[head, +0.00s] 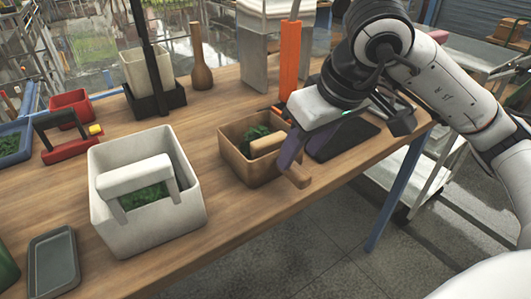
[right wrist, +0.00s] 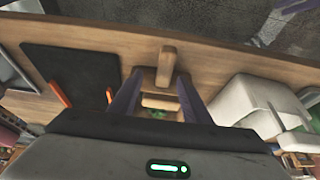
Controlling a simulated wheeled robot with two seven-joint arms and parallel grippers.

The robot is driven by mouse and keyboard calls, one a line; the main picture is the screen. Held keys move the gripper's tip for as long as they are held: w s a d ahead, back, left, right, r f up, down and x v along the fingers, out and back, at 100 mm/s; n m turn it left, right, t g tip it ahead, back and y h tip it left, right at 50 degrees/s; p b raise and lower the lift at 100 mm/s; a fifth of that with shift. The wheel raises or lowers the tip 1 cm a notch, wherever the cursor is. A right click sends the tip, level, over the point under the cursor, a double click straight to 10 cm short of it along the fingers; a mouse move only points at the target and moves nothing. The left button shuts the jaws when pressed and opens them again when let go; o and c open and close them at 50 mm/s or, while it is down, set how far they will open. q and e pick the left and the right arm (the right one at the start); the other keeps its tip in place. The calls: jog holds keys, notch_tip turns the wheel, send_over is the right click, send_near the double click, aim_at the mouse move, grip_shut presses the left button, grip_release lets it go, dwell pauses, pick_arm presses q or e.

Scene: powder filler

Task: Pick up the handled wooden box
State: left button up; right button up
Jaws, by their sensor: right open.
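The handled wooden box (head: 238,158) stands near the front edge of the wooden table, with green bits inside and a wooden bar across its top. A wooden grip (head: 297,177) sticks out at its right side. My right gripper (head: 300,158) is open above the box's right side, with purple fingers pointing down. In the right wrist view, the open right gripper (right wrist: 158,92) has one finger on each side of the wooden box's bar (right wrist: 160,102), with the grip (right wrist: 166,66) beyond. Whether the fingers touch the wood cannot be told. My left gripper is not in view.
A white handled box (head: 185,215) with green bits stands to the left. A dark flat tray (head: 345,138) lies close on the right. An orange upright piece (head: 289,60) stands behind. A wooden pestle-like object (head: 201,70) and a grey tray (head: 53,262) are farther left.

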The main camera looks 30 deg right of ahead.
aim_at(271, 156)
jog(key=x, duration=0.5)
jog(key=shift+w+a, duration=0.1)
jog(key=shift+a, duration=0.25)
grip_shut()
